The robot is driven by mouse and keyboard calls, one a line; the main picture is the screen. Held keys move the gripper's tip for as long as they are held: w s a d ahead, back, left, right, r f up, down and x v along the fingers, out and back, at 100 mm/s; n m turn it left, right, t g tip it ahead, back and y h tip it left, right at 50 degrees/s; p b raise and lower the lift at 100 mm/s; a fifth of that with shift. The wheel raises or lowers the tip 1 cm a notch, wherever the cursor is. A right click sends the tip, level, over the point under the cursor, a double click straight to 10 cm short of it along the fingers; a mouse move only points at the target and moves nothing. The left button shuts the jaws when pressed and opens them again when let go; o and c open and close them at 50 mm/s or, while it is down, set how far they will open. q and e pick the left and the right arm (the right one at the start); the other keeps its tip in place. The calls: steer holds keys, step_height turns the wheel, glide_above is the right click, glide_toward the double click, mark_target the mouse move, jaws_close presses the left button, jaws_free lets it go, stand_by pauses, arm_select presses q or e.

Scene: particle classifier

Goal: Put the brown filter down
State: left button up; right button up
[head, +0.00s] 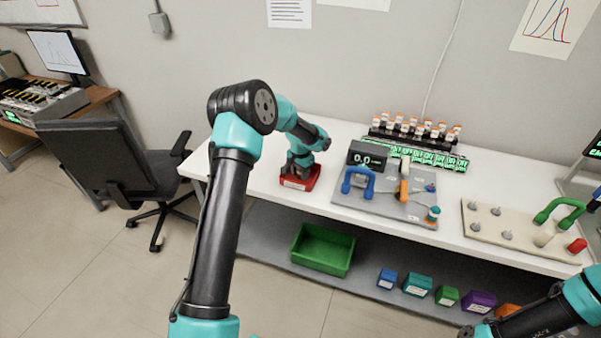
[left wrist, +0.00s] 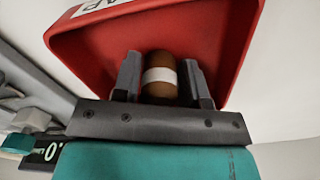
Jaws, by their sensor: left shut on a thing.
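The brown filter (left wrist: 159,59), a short cylinder with a white band, is between the fingers of my left gripper (left wrist: 160,78) in the left wrist view. The gripper is shut on it. Around it is the inside of a red bin (left wrist: 90,55) with a white label, partly cut off and ending in "AP". I cannot tell whether the filter touches the bin's floor. In the head view my left gripper (head: 299,163) reaches down over the red bin (head: 314,177), hiding the filter. My right arm shows at the lower right, its gripper out of view.
Right of the bin stands a grey board (head: 375,209) with a small display unit (head: 367,153) and a blue handle (head: 358,180). Orange-capped vials (head: 415,127) stand behind it. A beige board (head: 520,232) is farther right. A green bin (head: 323,251) sits on the lower shelf.

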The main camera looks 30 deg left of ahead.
arm_select(q)
steer(key=shift+f, duration=0.15)
steer(key=o, duration=0.9)
step_height(320, 180, up, 12)
steer(key=shift+r, duration=0.15)
stand_by(0.4)
